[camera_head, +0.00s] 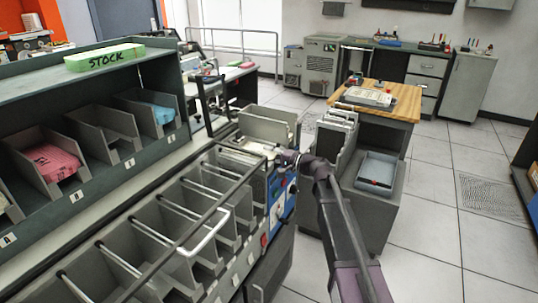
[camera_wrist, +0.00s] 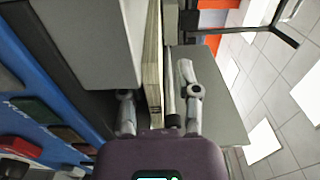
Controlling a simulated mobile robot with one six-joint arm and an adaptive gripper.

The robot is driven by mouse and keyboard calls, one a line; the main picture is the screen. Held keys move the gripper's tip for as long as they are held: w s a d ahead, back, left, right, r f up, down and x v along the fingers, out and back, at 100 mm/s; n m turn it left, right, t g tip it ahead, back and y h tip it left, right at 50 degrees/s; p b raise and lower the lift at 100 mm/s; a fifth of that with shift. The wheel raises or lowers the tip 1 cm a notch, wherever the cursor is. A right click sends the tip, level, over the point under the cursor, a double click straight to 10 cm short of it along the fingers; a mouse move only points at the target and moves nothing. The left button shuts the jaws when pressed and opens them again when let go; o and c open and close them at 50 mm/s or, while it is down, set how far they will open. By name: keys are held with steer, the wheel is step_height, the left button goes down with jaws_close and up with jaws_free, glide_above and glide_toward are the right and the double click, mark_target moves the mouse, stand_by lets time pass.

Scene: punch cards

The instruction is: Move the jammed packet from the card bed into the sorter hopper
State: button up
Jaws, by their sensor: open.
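In the wrist view a cream packet of cards (camera_wrist: 153,62) stands on edge, seen narrow side on, beside a grey metal wall (camera_wrist: 95,45). My gripper (camera_wrist: 156,88) is open, with one finger on each side of the packet's near end. I cannot tell whether either finger touches it. In the head view my gripper (camera_head: 284,158) is at the blue-panelled end of the sorter (camera_head: 277,192), by the pale card bed (camera_head: 255,147). A grey open-topped box, apparently the hopper (camera_head: 268,124), stands just behind. The packet cannot be made out clearly in the head view.
Grey sorter pockets (camera_head: 185,215) with a long dark rail run along the front left. A shelf of bins holds a pink packet (camera_head: 52,162) and a blue one (camera_head: 160,110). A wood-topped cabinet (camera_head: 400,95) stands right of my arm. The tiled floor at right is clear.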

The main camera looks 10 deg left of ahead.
jaws_close()
steer(key=shift+m+t+h, duration=0.3)
steer(key=shift+m+t, duration=0.2)
steer(key=shift+t, duration=0.2)
steer(key=w+d+v, duration=0.1)
steer(key=w+v, duration=0.1)
steer(key=v, duration=2.5)
steer(key=shift+d, duration=0.2)
stand_by(0.4)
stand_by(0.3)
steer(key=shift+r, duration=0.2)
step_height(320, 180, up, 11)
steer(key=p, duration=1.1)
